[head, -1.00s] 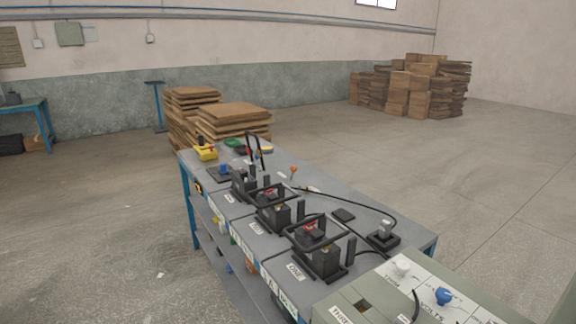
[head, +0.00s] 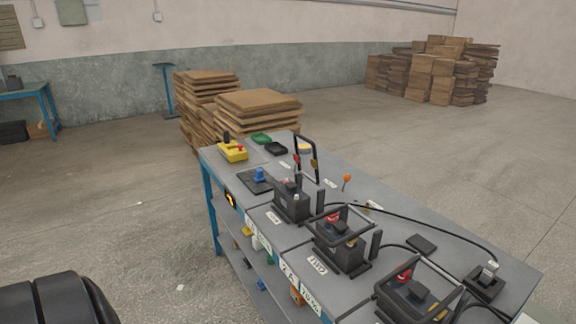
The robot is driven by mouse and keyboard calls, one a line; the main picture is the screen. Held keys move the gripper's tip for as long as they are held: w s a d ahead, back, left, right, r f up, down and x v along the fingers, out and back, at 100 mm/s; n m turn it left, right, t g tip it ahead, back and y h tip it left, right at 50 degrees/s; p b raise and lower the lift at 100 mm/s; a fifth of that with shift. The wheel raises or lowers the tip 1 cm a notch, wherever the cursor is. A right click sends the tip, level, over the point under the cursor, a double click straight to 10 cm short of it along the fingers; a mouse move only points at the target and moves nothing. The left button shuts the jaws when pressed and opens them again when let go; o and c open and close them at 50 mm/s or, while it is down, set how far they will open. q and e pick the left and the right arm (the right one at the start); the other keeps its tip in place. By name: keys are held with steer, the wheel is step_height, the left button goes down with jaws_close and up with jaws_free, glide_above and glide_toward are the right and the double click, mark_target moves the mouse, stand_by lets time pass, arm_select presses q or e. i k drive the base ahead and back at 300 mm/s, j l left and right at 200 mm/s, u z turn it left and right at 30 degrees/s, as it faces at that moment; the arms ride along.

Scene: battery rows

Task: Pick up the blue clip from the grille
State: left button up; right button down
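A small blue object, which looks like the blue clip (head: 259,174), sits on a dark flat plate, which looks like the grille (head: 249,186). The plate lies near the left edge of the grey bench, toward its far end. The clip is too small to make out its jaws. Neither of my grippers shows in the head view. Only a black rounded part, likely of my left arm, shows at the bottom left, well apart from the bench.
The grey bench (head: 385,213) carries several black batteries with handles (head: 292,202), a yellow box (head: 233,151), green and black trays and an orange-topped pin (head: 347,180). A black cable crosses it. Stacked boards (head: 258,103) stand behind. The floor left of the bench is open.

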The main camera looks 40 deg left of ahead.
mark_target(259, 178)
steer(key=j+z, duration=0.4)
steer(key=j, duration=1.7)
steer(key=i, duration=0.05)
